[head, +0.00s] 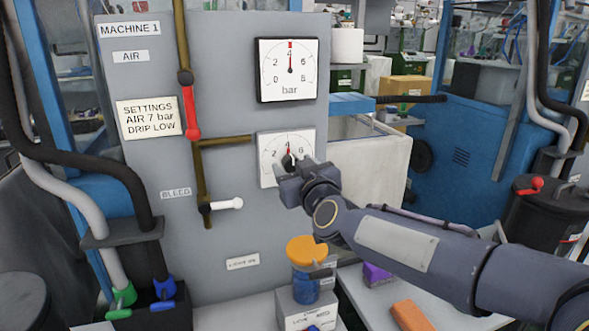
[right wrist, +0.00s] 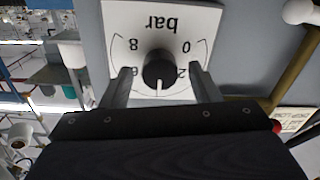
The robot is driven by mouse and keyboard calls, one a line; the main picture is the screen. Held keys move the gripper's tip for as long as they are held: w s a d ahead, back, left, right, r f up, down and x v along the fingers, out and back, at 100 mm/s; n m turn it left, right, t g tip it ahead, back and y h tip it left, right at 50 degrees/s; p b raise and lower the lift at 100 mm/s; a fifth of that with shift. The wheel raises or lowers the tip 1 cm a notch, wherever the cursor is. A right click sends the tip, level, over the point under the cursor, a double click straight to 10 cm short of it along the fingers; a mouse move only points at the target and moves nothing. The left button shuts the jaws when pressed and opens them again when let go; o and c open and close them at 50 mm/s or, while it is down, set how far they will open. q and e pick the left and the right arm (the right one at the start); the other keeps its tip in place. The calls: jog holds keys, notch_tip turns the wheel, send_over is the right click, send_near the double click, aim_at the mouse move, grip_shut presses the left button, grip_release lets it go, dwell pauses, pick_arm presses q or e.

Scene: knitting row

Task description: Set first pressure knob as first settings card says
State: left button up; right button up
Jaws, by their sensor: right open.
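The settings card (head: 149,117) on the Machine 1 panel reads "SETTINGS AIR 7 bar DRIP LOW". The lower bar dial (head: 268,146) is partly hidden by my right gripper (head: 296,178). In the right wrist view the dial (right wrist: 120,20) is upside down, with a round black pressure knob (right wrist: 159,69) at its centre. The knob's pale mark points between 2 and 6, about at 4. My right gripper (right wrist: 161,74) is open, with one finger on each side of the knob; I cannot tell whether they touch it. My left gripper is out of view.
The upper bar gauge (head: 289,70) has its needle near 4. A red-handled valve (head: 190,108) and a white bleed lever (head: 227,204) sit on brass pipes left of the dial. An orange-topped knob (head: 306,249) stands below my right gripper.

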jog(key=shift+w+a, duration=0.1)
jog(key=shift+w, duration=0.1)
jog(key=shift+c, duration=0.5)
jog(key=c, duration=0.9)
